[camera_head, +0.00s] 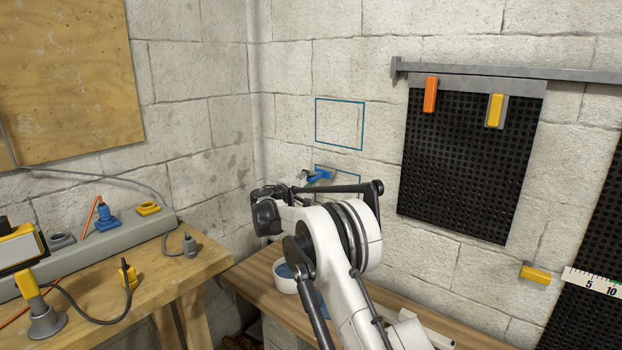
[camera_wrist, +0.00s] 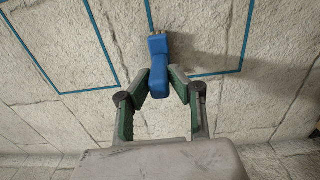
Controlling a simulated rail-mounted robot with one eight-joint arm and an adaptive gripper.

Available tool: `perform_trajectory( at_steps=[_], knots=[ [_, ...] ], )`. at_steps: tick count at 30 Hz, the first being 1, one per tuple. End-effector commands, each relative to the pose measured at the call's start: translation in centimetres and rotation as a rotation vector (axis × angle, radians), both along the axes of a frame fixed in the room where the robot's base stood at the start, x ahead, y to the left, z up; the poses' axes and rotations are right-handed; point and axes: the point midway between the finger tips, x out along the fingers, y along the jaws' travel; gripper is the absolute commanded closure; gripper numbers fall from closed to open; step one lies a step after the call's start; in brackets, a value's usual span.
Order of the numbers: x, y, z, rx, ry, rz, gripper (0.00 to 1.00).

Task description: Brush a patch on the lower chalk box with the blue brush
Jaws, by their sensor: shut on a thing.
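My gripper (camera_wrist: 159,92) is shut on the blue brush (camera_wrist: 158,62) in the wrist view, with the green-padded fingers on either side of its handle. The brush's pale bristle end points to the wall, close to the lower chalk box; I cannot tell whether it touches. In the head view the blue brush (camera_head: 320,175) shows in front of the lower chalk box (camera_head: 347,165), a blue outline partly hidden by my arm. The upper chalk box (camera_head: 339,123) is a blue rectangle above it. In the wrist view, blue outline lines (camera_wrist: 205,77) lie on both sides of the brush.
A dimpled black membrane (camera_head: 460,165) hangs at right under a metal rail (camera_head: 500,70), with orange (camera_head: 430,95) and yellow (camera_head: 495,111) clips. A white bowl (camera_head: 284,283) stands on the wooden bench (camera_head: 255,277). A workbench (camera_head: 100,310) with cables stands at left.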

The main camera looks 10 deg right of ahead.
Motion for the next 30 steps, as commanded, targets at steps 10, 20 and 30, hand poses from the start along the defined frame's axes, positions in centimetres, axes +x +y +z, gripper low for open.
perform_trajectory(
  at_steps=[10,20,30],
  knots=[
    [0.2,-0.3,-2.7,0.0,0.0,-0.001,1.0],
    [0.2,-0.3,-4.5,0.0,0.0,-0.001,1.0],
    [0.2,-0.3,-6.2,0.0,0.0,-0.001,1.0]
  ],
)
